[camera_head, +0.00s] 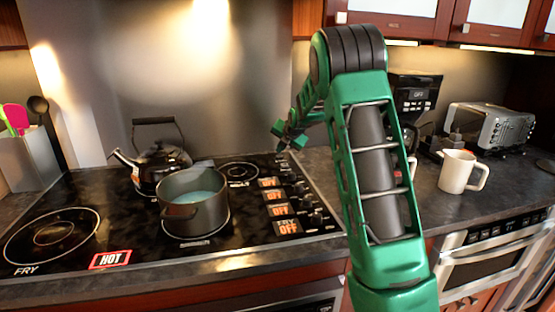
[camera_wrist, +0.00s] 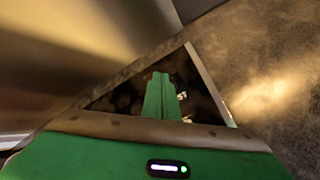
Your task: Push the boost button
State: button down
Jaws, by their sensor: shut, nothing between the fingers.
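My gripper (camera_head: 284,143) is shut and empty, low over the far end of the stove's control strip, at the back right of the cooktop. In the wrist view its green fingers (camera_wrist: 162,82) lie together and point at a dark corner of the cooktop (camera_wrist: 125,96). The black stove (camera_head: 135,225) has a column of lit OFF displays (camera_head: 280,210) along its right side, with dark knobs (camera_head: 316,218) beside them. No button labelled boost can be read in either view. I cannot tell whether the fingertips touch the panel.
A grey pot (camera_head: 193,212) with bluish liquid and a black kettle (camera_head: 155,165) stand on the stove. A HOT sign (camera_head: 110,259) glows at its front. A white pitcher (camera_head: 458,171) and a toaster oven (camera_head: 500,125) stand on the right counter. A backsplash (camera_head: 215,120) rises behind.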

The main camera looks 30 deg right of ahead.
jog(key=shift+r, duration=0.15)
jog(key=shift+r, duration=2.95)
jog(key=shift+s, duration=0.1)
jog(key=s+a+f+m+g, duration=0.1)
jog(key=s+a+m+g, duration=0.1)
jog(key=s+m, duration=0.6)
jog(key=s+a+f+m+g, duration=0.1)
jog(key=s+m, duration=0.7)
jog(key=s, duration=1.4)
jog(key=s+a+f+m+g, duration=0.1)
jog(key=s+a+m+g, duration=0.3)
jog(key=s+m, duration=0.4)
jog(key=shift+s+a+f+y, duration=0.1)
jog(key=shift+s+f+y, duration=0.1)
jog(key=shift+s, duration=1.5)
jog(key=shift+s+a+f+y, duration=0.1)
jog(key=shift+s+y, duration=0.1)
jog(key=shift+s, duration=1.5)
jog(key=s+a+f+m+g+y, duration=0.1)
jog(key=s+a+f+m+g, duration=0.1)
jog(key=s+m, duration=0.5)
jog(key=s+a+f, duration=0.1)
jog(key=s+a, duration=0.1)
jog(key=s, duration=0.4)
jog(key=shift+a+f, duration=0.2)
jog(key=shift+s, duration=0.1)
